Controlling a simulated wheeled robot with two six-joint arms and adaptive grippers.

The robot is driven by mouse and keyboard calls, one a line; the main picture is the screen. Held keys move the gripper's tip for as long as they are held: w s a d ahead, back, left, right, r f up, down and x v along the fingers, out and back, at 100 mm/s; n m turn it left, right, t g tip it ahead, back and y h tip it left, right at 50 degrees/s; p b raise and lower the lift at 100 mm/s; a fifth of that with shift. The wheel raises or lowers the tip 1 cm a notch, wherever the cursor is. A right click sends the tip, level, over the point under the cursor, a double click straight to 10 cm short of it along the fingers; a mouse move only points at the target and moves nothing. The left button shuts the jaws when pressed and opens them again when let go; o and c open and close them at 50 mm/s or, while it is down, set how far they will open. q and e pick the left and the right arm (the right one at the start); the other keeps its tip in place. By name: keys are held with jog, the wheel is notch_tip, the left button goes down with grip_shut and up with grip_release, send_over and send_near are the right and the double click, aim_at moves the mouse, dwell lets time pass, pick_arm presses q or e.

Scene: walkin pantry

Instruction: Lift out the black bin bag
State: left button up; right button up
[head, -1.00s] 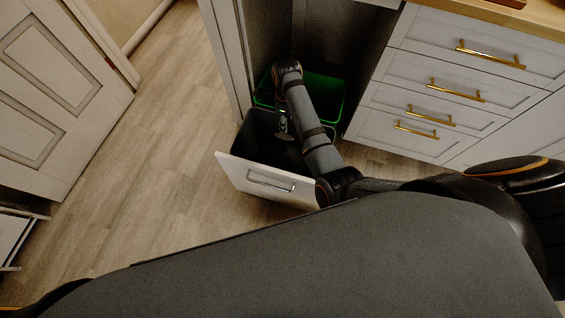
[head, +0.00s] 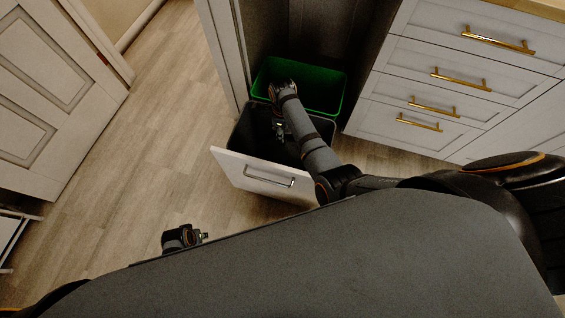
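A pull-out drawer with a pale front (head: 265,178) stands open and holds a dark front bin. The black bin bag (head: 248,132) seems to be the dark mass inside it, but its edges blend into the shadow.
A green bin (head: 318,88) sits behind the dark bin, inside the cabinet. A closed drawer stack (head: 440,95) with brass handles stands to the right. A panelled door (head: 50,95) is at the left. The wooden floor (head: 145,150) between door and drawer is clear.

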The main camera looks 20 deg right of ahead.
grip_shut()
dwell(0.4)
jog(key=shift+w+r, duration=0.1)
jog(key=shift+r, duration=0.05)
